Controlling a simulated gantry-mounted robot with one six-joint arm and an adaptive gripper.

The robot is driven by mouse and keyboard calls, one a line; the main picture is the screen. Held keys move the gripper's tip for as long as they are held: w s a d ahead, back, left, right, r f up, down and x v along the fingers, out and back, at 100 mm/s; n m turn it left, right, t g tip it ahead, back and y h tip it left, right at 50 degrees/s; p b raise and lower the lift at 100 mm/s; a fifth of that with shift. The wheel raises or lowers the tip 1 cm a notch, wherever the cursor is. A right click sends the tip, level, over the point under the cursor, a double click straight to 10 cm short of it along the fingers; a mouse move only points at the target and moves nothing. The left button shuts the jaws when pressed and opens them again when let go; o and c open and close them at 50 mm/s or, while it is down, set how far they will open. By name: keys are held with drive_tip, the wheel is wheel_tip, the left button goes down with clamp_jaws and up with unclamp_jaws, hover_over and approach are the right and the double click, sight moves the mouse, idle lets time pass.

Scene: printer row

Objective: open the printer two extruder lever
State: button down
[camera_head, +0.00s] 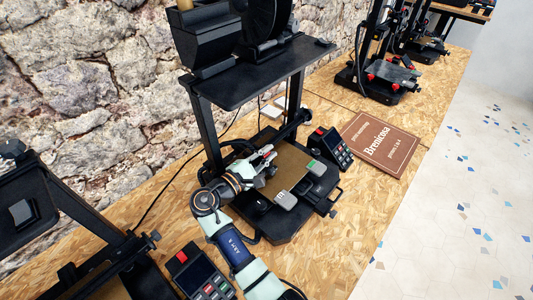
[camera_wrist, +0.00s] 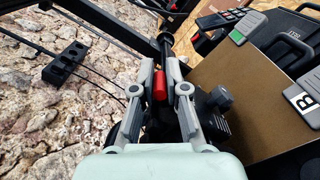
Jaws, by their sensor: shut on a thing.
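The black printer (camera_head: 243,72) that my gripper works at stands in the middle of the head view, with a spool on its top shelf. My gripper (camera_head: 266,157) reaches in over the left side of its bed, near the print head. In the wrist view my gripper (camera_wrist: 160,75) has its two grey fingers close around a small red piece (camera_wrist: 159,86), which appears to be the extruder lever. The fingers are shut on it. The dark extruder body (camera_wrist: 213,102) with a knob lies just right of the fingers. The lever's base is hidden, so its angle is unclear.
The tan print bed (camera_head: 291,168) carries grey tags at its edge. A keypad (camera_head: 330,147) and a brown sign (camera_head: 382,143) lie to the right. Another printer (camera_head: 40,200) stands at the left, and more (camera_head: 385,75) stand farther back. A stone wall runs behind.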

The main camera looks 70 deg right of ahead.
drive_tip(key=c, duration=1.2)
unclamp_jaws()
drive_tip(key=shift+w, duration=0.1)
drive_tip(key=shift+f, duration=0.1)
